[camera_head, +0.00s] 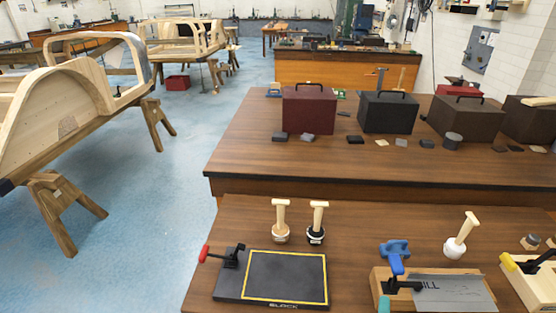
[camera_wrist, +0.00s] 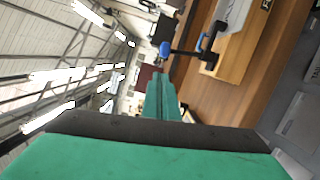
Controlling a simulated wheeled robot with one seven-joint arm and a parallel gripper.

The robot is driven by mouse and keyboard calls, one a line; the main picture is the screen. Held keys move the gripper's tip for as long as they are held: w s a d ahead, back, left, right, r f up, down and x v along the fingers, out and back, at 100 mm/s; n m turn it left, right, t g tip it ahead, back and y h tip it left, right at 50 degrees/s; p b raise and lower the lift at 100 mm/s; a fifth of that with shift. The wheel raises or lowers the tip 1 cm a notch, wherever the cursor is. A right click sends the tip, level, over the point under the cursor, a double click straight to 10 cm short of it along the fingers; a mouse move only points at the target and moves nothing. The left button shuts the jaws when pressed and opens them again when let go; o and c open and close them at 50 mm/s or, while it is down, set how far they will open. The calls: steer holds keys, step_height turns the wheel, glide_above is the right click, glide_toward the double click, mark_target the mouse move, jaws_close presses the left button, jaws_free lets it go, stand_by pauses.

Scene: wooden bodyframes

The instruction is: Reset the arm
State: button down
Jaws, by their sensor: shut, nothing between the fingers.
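My gripper (camera_wrist: 161,92) shows in the wrist view as teal fingers closed together, with nothing between them. In the head view only a small teal tip of my gripper (camera_head: 384,303) shows at the bottom edge, in front of the wooden fixture (camera_head: 378,279) with the blue clamp (camera_head: 395,256). In the wrist view, which is turned on its side, the blue clamp (camera_wrist: 188,50) and the fixture's wooden edge (camera_wrist: 236,57) lie above and right of the fingertips. The rest of my arm is hidden in the head view.
The front bench (camera_head: 350,228) holds a black board (camera_head: 284,279) with a red-handled clamp, and several wooden-handled stamps. Dark boxes (camera_head: 309,110) stand on the bench behind. Blue floor (camera_head: 150,230) is open at left, beside a wooden bodyframe (camera_head: 60,125) on trestles.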

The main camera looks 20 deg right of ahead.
steer(key=a+f+m+y, duration=0.1)
steer(key=a+f+y, duration=0.5)
steer(key=a, duration=0.4)
steer(key=s+a+f+m+y, duration=0.2)
steer(key=s+a+m, duration=0.3)
steer(key=a, duration=0.7)
steer(key=s+a+f+m+y, duration=0.3)
steer(key=s+a+m, duration=0.3)
steer(key=s+a, duration=0.3)
steer(key=a, duration=0.3)
steer(key=shift+a+m+t, duration=0.3)
steer(key=shift+a, duration=0.05)
steer(key=shift+w+d+f, duration=0.1)
steer(key=shift+w+d, duration=0.05)
